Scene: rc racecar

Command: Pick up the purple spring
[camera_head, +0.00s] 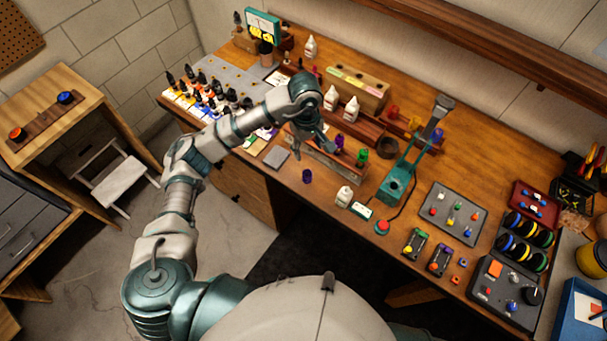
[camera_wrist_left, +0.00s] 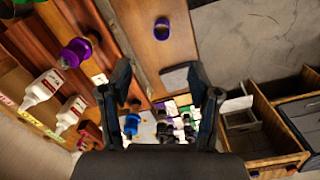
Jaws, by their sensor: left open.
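My left gripper (camera_head: 311,145) is open and empty above the workbench near a long wooden rack; its two spread fingers also show in the left wrist view (camera_wrist_left: 160,72). A small purple coil-like piece (camera_head: 307,176) stands on the bench top just in front of the gripper, apart from it; it appears dark purple in the wrist view (camera_wrist_left: 162,29), beyond the fingertips. Another purple piece (camera_head: 339,141) stands on the rack right of the gripper, also seen in the wrist view (camera_wrist_left: 75,51). I cannot tell from its shape which one is the spring.
A green piece (camera_head: 362,155) stands near the rack's right end. Several dark-capped bottles (camera_head: 205,95) crowd the left. Bare bench surrounds the front purple piece.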

